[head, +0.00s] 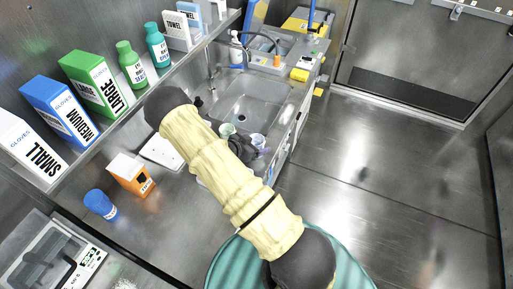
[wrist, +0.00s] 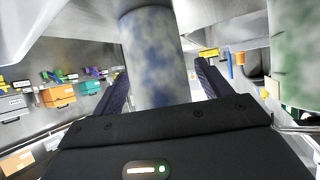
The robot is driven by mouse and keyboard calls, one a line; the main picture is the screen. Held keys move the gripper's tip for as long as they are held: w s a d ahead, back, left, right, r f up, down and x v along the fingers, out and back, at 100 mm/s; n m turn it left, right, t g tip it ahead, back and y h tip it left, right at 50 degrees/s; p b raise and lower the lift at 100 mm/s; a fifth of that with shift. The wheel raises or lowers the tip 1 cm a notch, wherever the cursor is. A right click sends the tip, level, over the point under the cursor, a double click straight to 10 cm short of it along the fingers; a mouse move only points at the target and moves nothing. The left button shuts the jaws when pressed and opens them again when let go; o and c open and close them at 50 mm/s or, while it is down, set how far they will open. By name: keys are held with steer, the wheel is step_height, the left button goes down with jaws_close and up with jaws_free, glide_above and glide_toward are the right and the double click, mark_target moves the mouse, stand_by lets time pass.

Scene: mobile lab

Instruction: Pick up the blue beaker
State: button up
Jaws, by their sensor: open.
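The blue beaker (wrist: 155,55) is a blue-and-white mottled cylinder in the middle of the wrist view. It also shows small in the head view (head: 258,140), at the counter's front beside the sink. My gripper (wrist: 163,85) is open, with one dark finger on each side of the beaker; I cannot tell whether either finger touches it. In the head view my gripper (head: 241,150) is dark and partly hidden behind my arm. A green mottled beaker (wrist: 295,50) stands to the right in the wrist view and left of the blue one in the head view (head: 227,130).
The sink (head: 250,103) lies just beyond the beakers. On the counter are an orange box (head: 131,177), a blue bottle (head: 101,205) and a white flat item (head: 160,152). A shelf above holds glove boxes (head: 95,84) and bottles. The floor at right (head: 390,185) is clear.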

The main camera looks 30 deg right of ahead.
steer(key=shift+c, duration=0.5)
steer(key=c, duration=1)
steer(key=shift+o, duration=0.2)
steer(key=shift+r, duration=0.2)
step_height(320, 180, up, 10)
steer(key=b, duration=0.1)
steer(key=shift+f, duration=0.15)
